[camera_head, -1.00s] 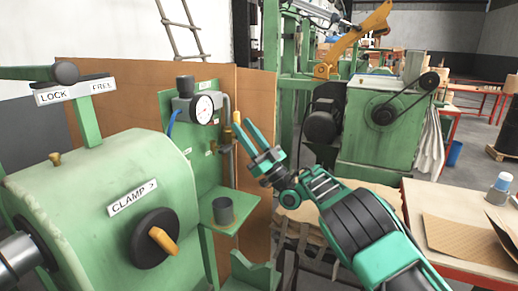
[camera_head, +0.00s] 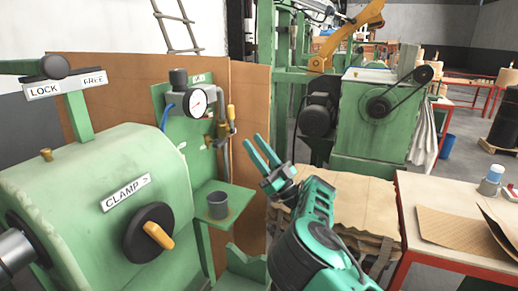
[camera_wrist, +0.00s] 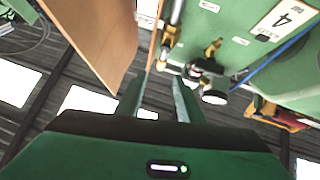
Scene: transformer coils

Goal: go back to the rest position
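My gripper (camera_head: 252,139) is in the middle of the head view, right of the gauge panel, pointing up and left. Its two fingers are apart with nothing between them. In the wrist view my gripper (camera_wrist: 158,85) also shows a clear gap between its fingers, with fittings and a wooden panel seen beyond the tips. It appears clear of everything near it.
A green machine (camera_head: 100,190) with a clamp knob (camera_head: 150,233) and a pressure gauge (camera_head: 198,102) stands at left. A grey cup (camera_head: 218,206) sits on its shelf. A brown panel (camera_head: 250,100) is behind my gripper. A red-framed table (camera_head: 415,195) is at right.

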